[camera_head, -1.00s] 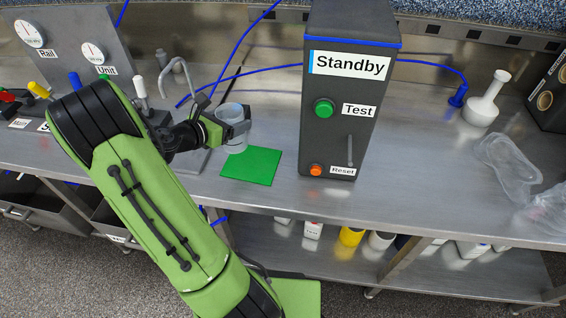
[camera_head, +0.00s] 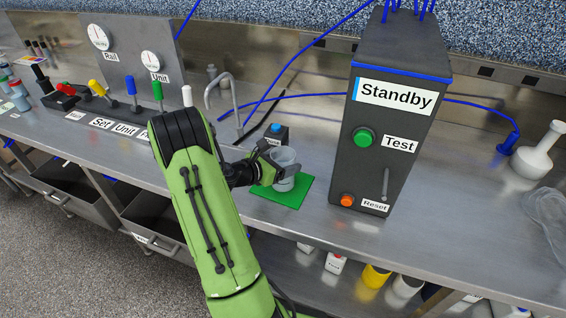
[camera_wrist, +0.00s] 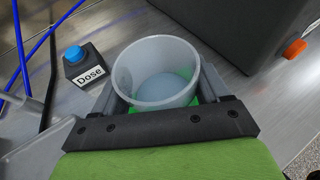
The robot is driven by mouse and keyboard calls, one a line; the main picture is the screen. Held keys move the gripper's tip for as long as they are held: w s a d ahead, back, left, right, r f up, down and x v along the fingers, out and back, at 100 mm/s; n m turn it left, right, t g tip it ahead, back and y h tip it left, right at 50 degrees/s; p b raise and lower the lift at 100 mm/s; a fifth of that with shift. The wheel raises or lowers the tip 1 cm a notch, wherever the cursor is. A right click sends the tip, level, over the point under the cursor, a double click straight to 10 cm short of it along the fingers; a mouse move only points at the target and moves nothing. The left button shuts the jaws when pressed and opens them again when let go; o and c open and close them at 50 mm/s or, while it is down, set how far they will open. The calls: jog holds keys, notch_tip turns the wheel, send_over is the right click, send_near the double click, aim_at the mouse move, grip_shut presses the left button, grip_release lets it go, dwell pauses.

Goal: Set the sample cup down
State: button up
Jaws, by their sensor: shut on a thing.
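The sample cup (camera_head: 284,168) is a translucent, pale cup. In the wrist view the cup (camera_wrist: 156,72) is upright with its rim facing the camera and a bluish-grey inside. My gripper (camera_head: 279,172) is shut on the cup, with one finger on each side. The cup is over the green mat (camera_head: 291,197) on the bench. A strip of green shows under the cup in the wrist view. I cannot tell whether the cup's base touches the mat.
The dark Standby box (camera_head: 340,150) with green Test and orange Reset buttons stands right of the mat. A Dose box with a blue button (camera_wrist: 76,58) is close by. A curved tap (camera_head: 236,95) stands behind.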

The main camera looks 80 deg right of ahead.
jog(key=o, duration=1.4)
jog(key=shift+f, duration=0.1)
jog(key=shift+r, duration=0.2)
jog(key=p+v, duration=0.1)
jog(key=v, duration=1.1)
jog(key=shift+f, duration=0.1)
jog(key=shift+w, duration=0.1)
jog(key=w+a+r+m+t+y, duration=0.2)
jog(key=w+a+m+t+y, duration=0.15)
jog(key=a, duration=0.45)
jog(key=w+a+r+m+t+y, duration=0.25)
jog(key=a+m+t, duration=0.2)
jog(key=a, duration=0.35)
jog(key=s+a+r+m+t+y, duration=0.1)
jog(key=a+r+y, duration=0.1)
jog(key=a, duration=0.4)
jog(key=s+a+r+m+t+y, duration=0.1)
jog(key=a+r+t+y, duration=0.1)
jog(key=a, duration=0.5)
jog(key=s+a+r+m+t+y, duration=0.1)
jog(key=s+a+r+t, duration=0.1)
jog(key=a, duration=0.4)
jog(key=shift+a+r+m+y, duration=0.2)
jog(key=shift+a+m+y, duration=0.1)
jog(key=shift+a+y, duration=0.1)
